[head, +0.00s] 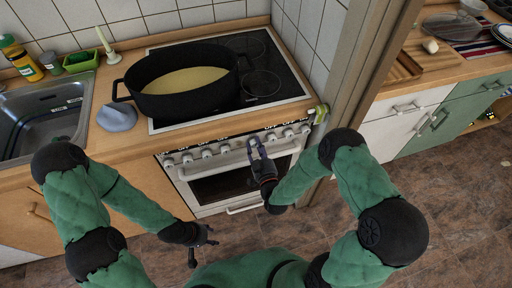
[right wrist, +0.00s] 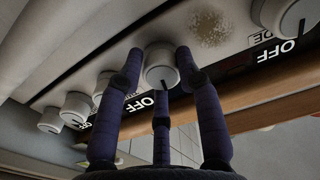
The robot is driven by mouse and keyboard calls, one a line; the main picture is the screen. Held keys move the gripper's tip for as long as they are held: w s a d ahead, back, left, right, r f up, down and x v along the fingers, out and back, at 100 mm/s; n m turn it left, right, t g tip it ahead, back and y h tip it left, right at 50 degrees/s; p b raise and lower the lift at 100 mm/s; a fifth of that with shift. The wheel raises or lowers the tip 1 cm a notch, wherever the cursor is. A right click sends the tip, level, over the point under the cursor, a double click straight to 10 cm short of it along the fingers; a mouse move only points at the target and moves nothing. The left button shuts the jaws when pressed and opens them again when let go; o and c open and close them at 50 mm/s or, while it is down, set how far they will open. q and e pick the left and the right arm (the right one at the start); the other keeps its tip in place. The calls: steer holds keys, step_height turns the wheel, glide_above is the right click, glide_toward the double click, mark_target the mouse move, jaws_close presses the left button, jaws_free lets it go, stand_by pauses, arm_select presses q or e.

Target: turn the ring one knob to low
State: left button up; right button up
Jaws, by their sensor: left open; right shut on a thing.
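The stove (head: 230,165) has a row of white round knobs along its front panel. My right gripper (head: 257,148) is at this row, near its middle. In the right wrist view its fingers (right wrist: 160,70) are closed around a white knob (right wrist: 159,56), one on each side, with a third finger below. A dark pointer line shows on this knob's lower edge, and an "OFF" label is beside it, partly covered by a finger. Which ring this knob serves cannot be read. My left gripper (head: 203,241) is open and empty, low in front of the cabinet.
Neighbouring knobs (right wrist: 76,107) are close on the left, and another knob (right wrist: 286,15) is at the upper right. The oven handle (head: 240,161) runs just below the panel. A black pot (head: 170,106) stands on the cooktop (head: 275,90). A sink (head: 45,120) is at the left.

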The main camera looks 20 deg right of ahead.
steer(key=m, duration=0.3)
steer(key=shift+s+a+f+b, duration=0.2)
steer(key=shift+f+b, duration=0.1)
steer(key=shift+f, duration=0.05)
steer(key=shift+a+m, duration=0.1)
steer(key=shift+m, duration=1.9)
steer(key=shift+s, duration=0.1)
steer(key=o, duration=1)
steer(key=shift+o, duration=0.6)
steer(key=shift+r, duration=0.15)
steer(key=s, duration=1.1)
steer(key=shift+s+d, duration=0.2)
steer(key=shift+s, duration=0.15)
